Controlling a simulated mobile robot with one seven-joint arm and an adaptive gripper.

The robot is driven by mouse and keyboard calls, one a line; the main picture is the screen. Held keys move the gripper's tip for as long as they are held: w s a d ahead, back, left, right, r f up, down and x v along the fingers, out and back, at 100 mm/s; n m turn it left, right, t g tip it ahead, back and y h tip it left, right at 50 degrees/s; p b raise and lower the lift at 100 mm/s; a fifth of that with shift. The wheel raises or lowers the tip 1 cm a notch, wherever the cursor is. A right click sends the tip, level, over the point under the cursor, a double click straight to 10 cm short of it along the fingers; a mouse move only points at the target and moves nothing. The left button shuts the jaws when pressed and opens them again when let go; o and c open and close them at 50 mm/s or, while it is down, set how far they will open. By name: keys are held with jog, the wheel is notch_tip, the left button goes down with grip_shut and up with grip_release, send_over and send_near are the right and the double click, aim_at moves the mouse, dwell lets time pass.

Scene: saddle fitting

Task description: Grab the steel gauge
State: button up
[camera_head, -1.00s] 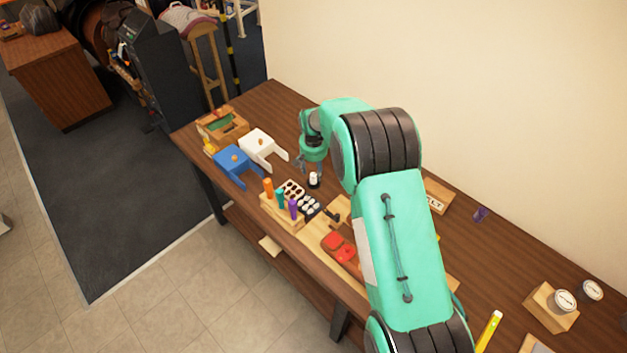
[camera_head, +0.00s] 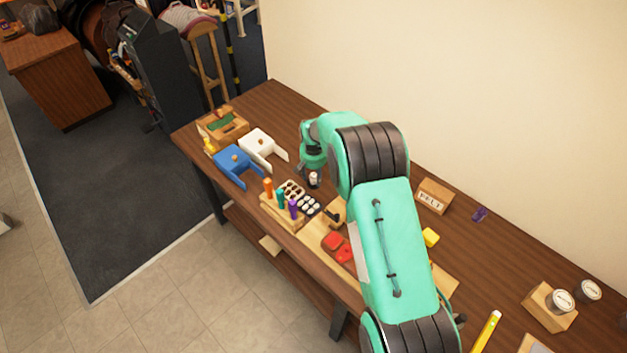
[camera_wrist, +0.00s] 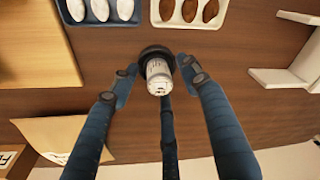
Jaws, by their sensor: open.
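A small silver-white cylinder with a dark round collar, which looks like the steel gauge (camera_wrist: 159,75), stands on the table in the wrist view. It also shows in the head view (camera_head: 314,179), just under the end of my arm. My gripper (camera_wrist: 158,78) is open, with dark blue fingers on the left and right of the cylinder and a third finger below it in the picture. The side fingertips look apart from it. In the head view my gripper (camera_head: 313,168) is mostly hidden by the arm's end.
A tray of white ovals (camera_wrist: 76,15) and a tray of brown ovals (camera_wrist: 166,20) lie close by. A white U-shaped holder (camera_head: 258,143) and a blue one (camera_head: 235,163) stand to the left. A rack with coloured handles (camera_head: 283,215) is in front. A PELT block (camera_head: 433,195) stands right.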

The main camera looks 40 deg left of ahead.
aim_at(314, 175)
dwell(0.3)
grip_shut()
jog(key=shift+r, duration=0.2)
jog(key=shift+r+b, duration=0.4)
jog(key=shift+r, duration=4.45)
